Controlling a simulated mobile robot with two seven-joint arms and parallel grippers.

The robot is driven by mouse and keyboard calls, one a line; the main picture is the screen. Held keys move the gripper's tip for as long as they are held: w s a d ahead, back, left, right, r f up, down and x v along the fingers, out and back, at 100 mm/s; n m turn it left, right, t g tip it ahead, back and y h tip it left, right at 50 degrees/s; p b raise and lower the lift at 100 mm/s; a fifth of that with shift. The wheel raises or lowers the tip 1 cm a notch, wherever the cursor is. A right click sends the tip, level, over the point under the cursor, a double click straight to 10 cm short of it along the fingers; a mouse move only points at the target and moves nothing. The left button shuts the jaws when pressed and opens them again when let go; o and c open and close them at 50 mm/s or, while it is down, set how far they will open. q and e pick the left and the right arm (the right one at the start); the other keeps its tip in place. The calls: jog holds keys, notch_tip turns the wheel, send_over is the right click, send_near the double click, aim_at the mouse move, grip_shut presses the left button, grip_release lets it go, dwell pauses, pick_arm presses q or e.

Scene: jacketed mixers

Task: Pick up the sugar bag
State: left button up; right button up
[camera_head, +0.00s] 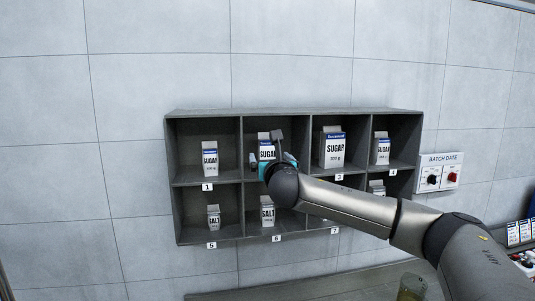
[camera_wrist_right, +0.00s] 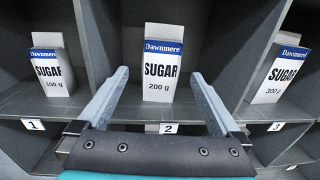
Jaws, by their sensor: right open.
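Several white sugar bags with blue Dawnmere labels stand upright in the upper row of a grey shelf. The 200 g sugar bag (camera_wrist_right: 162,60) stands above label 2; its upper part also shows in the head view (camera_head: 265,138), partly hidden by my gripper. My right gripper (camera_wrist_right: 160,76) is open and empty, its fingers to either side of that bag with gaps on both sides. In the head view the right gripper (camera_head: 270,157) is in front of compartment 2. The 100 g sugar bag (camera_wrist_right: 52,70) is at left, and the compartment 3 sugar bag (camera_wrist_right: 278,75) at right. My left gripper is not in view.
The shelf's (camera_head: 300,112) dividers bound each compartment closely. Salt packs (camera_head: 213,217) stand in the lower row. My right arm hides part of the lower right compartments. A batch date panel (camera_head: 439,173) with knobs is on the wall to the right.

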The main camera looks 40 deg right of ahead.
aim_at(268, 151)
jog(key=shift+w+d+r, duration=0.1)
jog(key=shift+w+d, duration=0.2)
jog(key=shift+w, duration=0.15)
jog(key=shift+w+d+r+p, duration=0.2)
jog(key=shift+w+d+p, duration=0.2)
jog(key=shift+w, duration=0.15)
jog(key=shift+w+d+r+p, duration=0.15)
jog(key=shift+w+d+p, duration=0.15)
jog(key=shift+w+p, duration=0.15)
jog(key=shift+x, duration=1.1)
jog(key=shift+f, duration=0.1)
jog(key=c, duration=1.5)
jog(key=shift+c, duration=0.3)
